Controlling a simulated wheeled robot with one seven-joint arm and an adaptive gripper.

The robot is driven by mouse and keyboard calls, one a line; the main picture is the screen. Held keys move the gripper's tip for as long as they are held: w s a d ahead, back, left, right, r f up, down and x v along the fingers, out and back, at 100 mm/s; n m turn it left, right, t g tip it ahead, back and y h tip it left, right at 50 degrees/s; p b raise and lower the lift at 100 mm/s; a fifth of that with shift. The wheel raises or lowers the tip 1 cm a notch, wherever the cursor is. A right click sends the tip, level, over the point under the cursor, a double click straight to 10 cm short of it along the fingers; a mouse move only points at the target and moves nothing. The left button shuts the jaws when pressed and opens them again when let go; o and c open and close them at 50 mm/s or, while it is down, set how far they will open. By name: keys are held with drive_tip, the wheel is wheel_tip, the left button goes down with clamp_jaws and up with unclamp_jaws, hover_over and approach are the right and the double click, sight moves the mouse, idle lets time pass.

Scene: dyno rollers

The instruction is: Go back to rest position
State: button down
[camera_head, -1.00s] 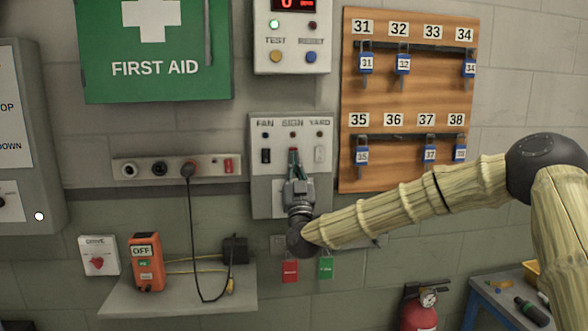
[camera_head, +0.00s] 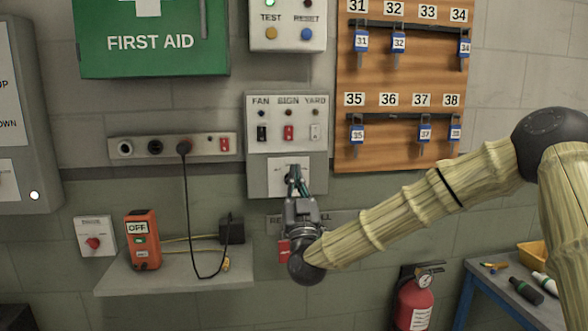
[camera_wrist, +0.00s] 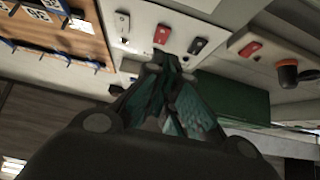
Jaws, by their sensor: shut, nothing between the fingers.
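My gripper (camera_head: 293,175) is shut and empty in the head view. Its fingertips are in front of the lower part of the FAN / SIGN / YARD switch panel (camera_head: 258,181), below the row of switches. Whether the tips touch the panel I cannot tell. The wrist view shows the closed teal fingers of my gripper (camera_wrist: 168,65) pointing toward the panel, with the red switch (camera_wrist: 162,33) just beyond them. In the head view the red SIGN switch (camera_head: 289,133) sits between the black FAN switch (camera_head: 262,134) and the white YARD switch (camera_head: 315,132).
A shelf (camera_head: 180,277) with an orange device (camera_head: 143,240) is at the lower left, and a socket strip (camera_head: 205,145) with a hanging cord is above it. A key board (camera_head: 400,80) is to the right. A fire extinguisher (camera_head: 414,303) and a blue-framed table (camera_head: 490,290) are lower right.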

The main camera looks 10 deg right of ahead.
drive_tip(key=shift+s+f, duration=0.25)
drive_tip(key=shift+f, duration=0.2)
drive_tip(key=s+a+f+n+g+y, duration=0.1)
drive_tip(key=s+f+g, duration=0.25)
drive_tip(key=f, duration=0.95)
drive_tip(key=s+a+f+n+g+y, duration=0.15)
drive_tip(key=f+g, duration=0.25)
drive_tip(key=f, duration=0.9)
drive_tip(key=s+a+f+n+g+y, duration=0.1)
drive_tip(key=s+a+f+g+y, duration=0.2)
drive_tip(key=f, duration=0.9)
drive_tip(key=s+d+f+m+g+h, duration=0.1)
drive_tip(key=s+d+f+g, duration=0.25)
drive_tip(key=s+f, duration=0.5)
drive_tip(key=s+d+f+m+g+h, duration=0.15)
drive_tip(key=s+f+g, duration=0.25)
drive_tip(key=s+f, duration=0.45)
drive_tip(key=s+d+f+g+h, duration=0.1)
drive_tip(key=s+d+f+g, duration=0.1)
drive_tip(key=s, duration=0.7)
drive_tip(key=s+d+f+m+g+h, duration=0.1)
drive_tip(key=s+d+f+g, duration=0.2)
drive_tip(key=s, duration=0.6)
drive_tip(key=s+d+f+g+h, duration=0.1)
drive_tip(key=s+d+f+g, duration=0.2)
drive_tip(key=s+d+f, duration=0.3)
drive_tip(key=s+p, duration=0.1)
drive_tip(key=s, duration=0.2)
drive_tip(key=shift+d+f, duration=0.15)
drive_tip(key=shift+d, duration=0.15)
